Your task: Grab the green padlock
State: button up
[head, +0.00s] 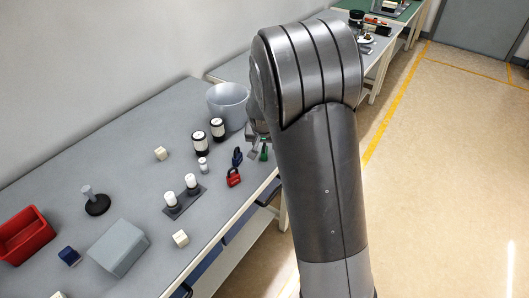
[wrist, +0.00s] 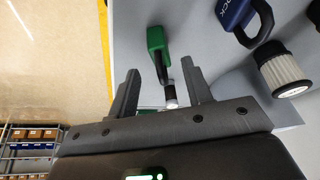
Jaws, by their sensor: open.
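The green padlock (wrist: 155,40) is in the wrist view, just beyond my fingertips, with its dark shackle reaching back between the fingers. In the head view a small part of the green padlock (head: 264,154) shows near the table's right edge, partly hidden by my arm. My gripper (wrist: 160,68) is open, one finger on each side of the shackle; I cannot tell whether either touches it. In the head view my gripper (head: 256,148) is mostly hidden by my arm.
A blue padlock (head: 237,156) and a red padlock (head: 234,178) are close by on the left. Black-and-white cylinders (head: 200,144) and a grey bowl (head: 228,103) stand behind. A grey box (head: 119,247) and red bin (head: 24,236) are farther left. The floor on the right is clear.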

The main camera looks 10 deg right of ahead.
aim_at(264, 146)
jog(key=x, duration=0.4)
jog(key=shift+s+a+f, duration=0.15)
jog(key=shift+f, duration=0.1)
grip_shut()
